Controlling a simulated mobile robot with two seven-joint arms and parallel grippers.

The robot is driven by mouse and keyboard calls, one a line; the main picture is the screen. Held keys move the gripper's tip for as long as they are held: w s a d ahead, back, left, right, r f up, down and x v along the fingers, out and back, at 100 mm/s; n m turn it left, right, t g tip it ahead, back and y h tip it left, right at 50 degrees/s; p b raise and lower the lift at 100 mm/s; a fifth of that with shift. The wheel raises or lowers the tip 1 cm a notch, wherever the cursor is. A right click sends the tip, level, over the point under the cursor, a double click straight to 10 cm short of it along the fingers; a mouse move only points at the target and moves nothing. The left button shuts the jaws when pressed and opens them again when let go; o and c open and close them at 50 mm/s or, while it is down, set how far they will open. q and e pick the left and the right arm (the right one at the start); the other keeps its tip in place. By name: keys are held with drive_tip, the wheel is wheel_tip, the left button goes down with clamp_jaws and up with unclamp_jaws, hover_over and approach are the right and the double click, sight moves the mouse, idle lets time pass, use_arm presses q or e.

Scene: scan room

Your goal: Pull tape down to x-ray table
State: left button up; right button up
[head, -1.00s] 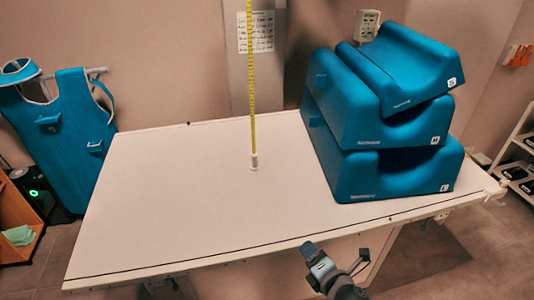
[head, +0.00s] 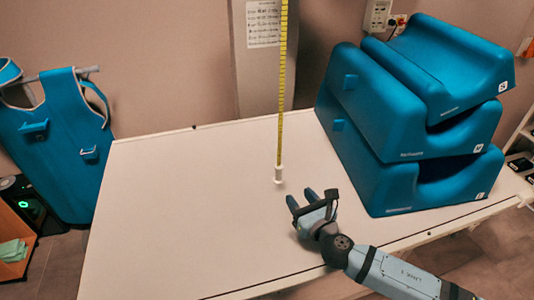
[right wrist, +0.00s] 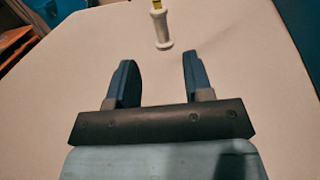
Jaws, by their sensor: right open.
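A yellow measuring tape (head: 282,90) hangs down from above in the head view. A white cylindrical end piece (head: 278,174) is at its lower end, over the white x-ray table (head: 170,210); I cannot tell whether it touches the table. My right gripper (head: 311,196) is open and empty, a little right of and nearer than the end piece. In the right wrist view the end piece (right wrist: 161,28) stands ahead of the fingers, between their lines and apart from both. My left gripper is not in view.
Blue stacked cushions (head: 420,120) stand on the right part of the table, close to my right arm. A blue apron (head: 50,140) hangs at the left. A column with a printed sheet (head: 263,24) is behind the table. The table's left half is clear.

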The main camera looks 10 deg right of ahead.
sight(276, 178)
drive_tip(key=shift+w+a, duration=0.1)
drive_tip(key=shift+w, duration=0.75)
drive_tip(key=w, duration=0.2)
drive_tip(key=w+a, duration=0.1)
drive_tip(key=shift+w+r, duration=0.3)
drive_tip(key=shift+w, duration=0.05)
use_arm(q)
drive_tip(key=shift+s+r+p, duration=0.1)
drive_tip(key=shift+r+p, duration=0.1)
drive_tip(key=shift+p, duration=0.15)
use_arm(e)
drive_tip(key=w, duration=0.2)
drive_tip(key=w+a, duration=0.1)
drive_tip(key=w, duration=0.5)
drive_tip(key=shift+w+a+f, duration=0.25)
clamp_jaws()
wheel_tip(276, 178, down, 5)
drive_tip(key=b, duration=0.4)
drive_tip(key=shift+r, duration=0.1)
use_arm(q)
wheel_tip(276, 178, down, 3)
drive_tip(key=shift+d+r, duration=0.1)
use_arm(e)
drive_tip(key=shift+s, duration=0.1)
